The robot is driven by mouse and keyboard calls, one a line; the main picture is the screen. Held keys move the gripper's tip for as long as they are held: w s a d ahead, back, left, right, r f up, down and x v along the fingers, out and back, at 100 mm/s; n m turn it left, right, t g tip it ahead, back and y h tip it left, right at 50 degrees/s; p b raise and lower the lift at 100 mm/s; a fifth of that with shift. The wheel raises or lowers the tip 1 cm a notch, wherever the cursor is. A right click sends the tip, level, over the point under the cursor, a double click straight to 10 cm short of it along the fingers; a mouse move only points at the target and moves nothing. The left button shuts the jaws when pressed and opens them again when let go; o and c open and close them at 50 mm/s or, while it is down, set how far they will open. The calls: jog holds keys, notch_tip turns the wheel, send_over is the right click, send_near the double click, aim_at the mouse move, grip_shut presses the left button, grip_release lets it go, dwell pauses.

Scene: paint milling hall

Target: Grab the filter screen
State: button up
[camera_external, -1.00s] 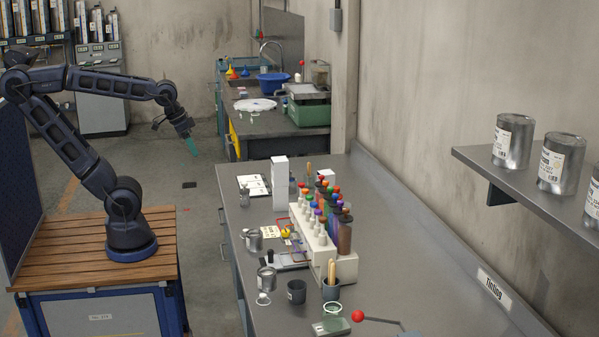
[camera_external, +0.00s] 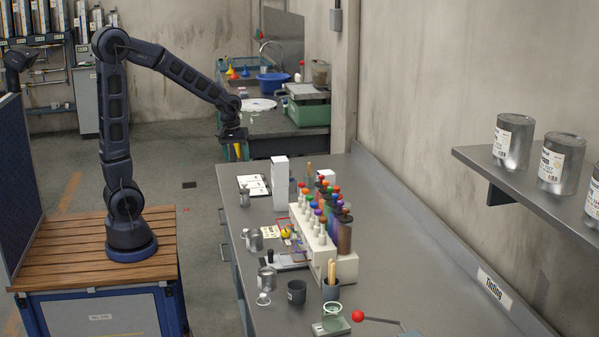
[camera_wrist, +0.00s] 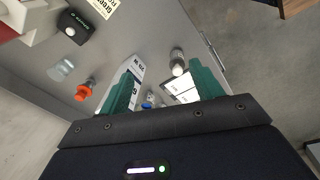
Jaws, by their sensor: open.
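A round pale-rimmed piece (camera_external: 332,308), which looks like the filter screen, stands at the near end of the grey bench (camera_external: 400,270), by a small greenish block. I cannot make out its mesh. A small white ring (camera_external: 263,299) lies further left, and I cannot tell whether it is a screen too. My gripper (camera_external: 238,152) hangs over the far left end of the bench, well away from both. In the wrist view its green fingers (camera_wrist: 163,85) are apart, with nothing held between them. I cannot identify the filter screen in the wrist view.
A tall white box (camera_external: 280,183) and a rack of colored bottles (camera_external: 325,225) stand along the bench. Metal cups (camera_external: 253,240) and a pot with wooden sticks (camera_external: 331,288) stand nearer. A red-knobbed lever (camera_external: 358,316) juts at the front. A shelf with cans (camera_external: 513,140) hangs right.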

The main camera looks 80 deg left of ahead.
aim_at(245, 190)
jog(key=w+a+f+n, duration=0.1)
jog(key=a+f, duration=0.2)
jog(key=w+a+f+n+g, duration=0.1)
jog(key=a+f+n, duration=0.1)
jog(key=a+f, duration=0.1)
jog(key=w+a+f+n, duration=0.1)
jog(key=a+f+n, duration=0.1)
jog(key=a+f, duration=0.1)
jog(key=shift+w+a+f, duration=0.25)
jog(key=shift+f, duration=0.05)
jog(key=shift+w+f, duration=0.1)
jog(key=shift+f, duration=5.35)
jog(key=c, duration=1.2)
